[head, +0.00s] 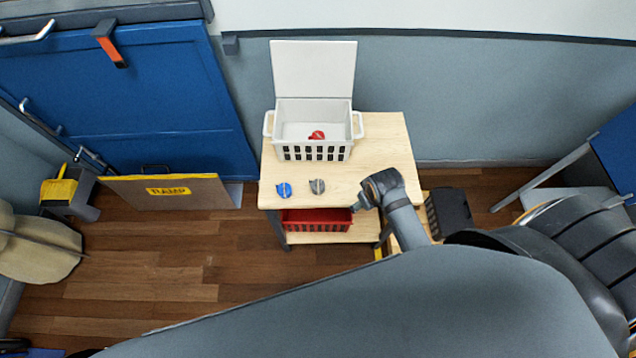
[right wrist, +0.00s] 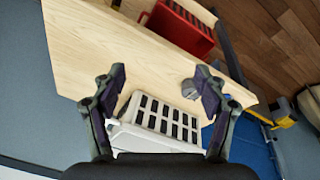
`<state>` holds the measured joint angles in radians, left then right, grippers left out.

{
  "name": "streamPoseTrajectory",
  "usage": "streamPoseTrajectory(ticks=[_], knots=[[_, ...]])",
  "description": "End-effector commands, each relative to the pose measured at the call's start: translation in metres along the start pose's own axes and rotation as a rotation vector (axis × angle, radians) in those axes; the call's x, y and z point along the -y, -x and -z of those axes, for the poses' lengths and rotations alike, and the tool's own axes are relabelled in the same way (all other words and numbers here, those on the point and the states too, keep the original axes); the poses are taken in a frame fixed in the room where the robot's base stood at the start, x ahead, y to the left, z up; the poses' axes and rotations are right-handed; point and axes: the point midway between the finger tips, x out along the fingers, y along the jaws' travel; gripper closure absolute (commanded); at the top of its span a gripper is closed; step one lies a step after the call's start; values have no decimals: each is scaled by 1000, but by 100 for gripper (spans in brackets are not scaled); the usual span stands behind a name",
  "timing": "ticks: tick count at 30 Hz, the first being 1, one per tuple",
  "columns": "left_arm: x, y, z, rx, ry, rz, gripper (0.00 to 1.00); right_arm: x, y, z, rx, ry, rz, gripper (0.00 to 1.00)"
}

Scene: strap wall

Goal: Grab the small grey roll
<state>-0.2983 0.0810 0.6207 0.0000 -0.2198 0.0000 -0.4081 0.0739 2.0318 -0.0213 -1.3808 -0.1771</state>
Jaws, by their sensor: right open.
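The small grey roll (head: 317,186) lies on the wooden table near its front edge, just right of a blue roll (head: 284,190). My right gripper (head: 357,204) is to the right of the grey roll and apart from it, near the table's front edge. In the right wrist view its fingers (right wrist: 160,86) are spread wide with nothing between them. A grey piece that looks like the grey roll (right wrist: 188,88) shows there beside the right-hand finger, partly covered by it. My left gripper is not in view.
A white basket (head: 313,153) with a raised lid stands at the table's back and holds a red roll (head: 317,135). A red crate (head: 316,220) sits on the shelf below. The wooden table (head: 385,140) is bare at its right side. A ramp board (head: 165,191) stands left.

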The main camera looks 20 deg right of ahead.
Motion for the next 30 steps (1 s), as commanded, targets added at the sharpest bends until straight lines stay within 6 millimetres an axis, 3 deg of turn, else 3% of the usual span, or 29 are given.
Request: streamPoseTrajectory(ticks=[1,5,14,21,25,30], knots=[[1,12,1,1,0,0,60,-2,18,18,2,51,3,27],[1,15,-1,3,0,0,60,0,13,42,36,194,23,27],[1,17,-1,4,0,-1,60,22,-24,101,98,548,104,27],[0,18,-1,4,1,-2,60,58,-48,153,126,908,201,27],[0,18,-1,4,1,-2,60,70,-52,166,130,1025,231,27],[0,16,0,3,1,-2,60,72,-55,166,133,1047,236,27]])
